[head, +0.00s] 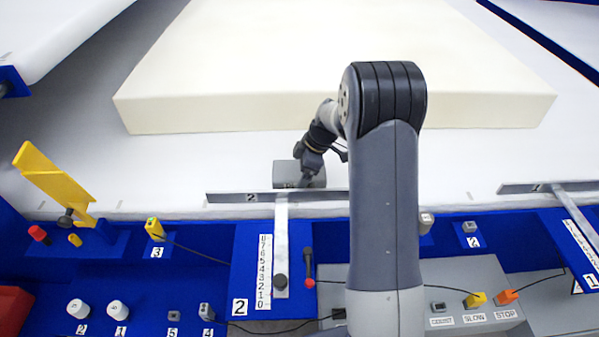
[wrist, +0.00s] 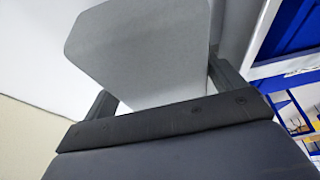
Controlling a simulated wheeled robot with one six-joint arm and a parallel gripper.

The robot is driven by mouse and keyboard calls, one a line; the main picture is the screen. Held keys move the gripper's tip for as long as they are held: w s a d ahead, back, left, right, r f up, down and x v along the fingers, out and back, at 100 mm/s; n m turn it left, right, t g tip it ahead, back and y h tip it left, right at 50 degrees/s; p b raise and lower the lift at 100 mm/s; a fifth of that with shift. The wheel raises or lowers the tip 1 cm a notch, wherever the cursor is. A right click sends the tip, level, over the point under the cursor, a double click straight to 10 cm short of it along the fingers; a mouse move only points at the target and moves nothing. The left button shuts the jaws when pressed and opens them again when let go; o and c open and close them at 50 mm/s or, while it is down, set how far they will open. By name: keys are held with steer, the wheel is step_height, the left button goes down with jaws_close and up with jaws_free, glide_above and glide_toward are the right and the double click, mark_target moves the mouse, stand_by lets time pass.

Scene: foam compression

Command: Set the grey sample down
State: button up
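The grey sample (head: 284,172) is a small block over the white surface, just behind the metal bar marked 2 in the head view. My gripper (head: 309,178) is at it and hides part of its front and right side. In the wrist view the sample (wrist: 140,50) fills the space between the two dark fingers of my gripper (wrist: 165,88), with a finger against each side. The gripper is shut on the sample. Whether the sample's underside touches the white surface cannot be told.
A large cream foam slab (head: 230,112) lies on the white surface (head: 70,150) behind the sample. The metal bar (head: 230,197) runs close in front. A yellow bracket (head: 55,185) stands at left. A blue panel (head: 190,270) with knobs and scales lies in front. White surface is free to the left.

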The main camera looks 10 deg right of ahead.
steer(key=shift+r, duration=0.1)
steer(key=v, duration=1.2)
steer(key=shift+a+r, duration=0.1)
steer(key=shift+c, duration=0.2)
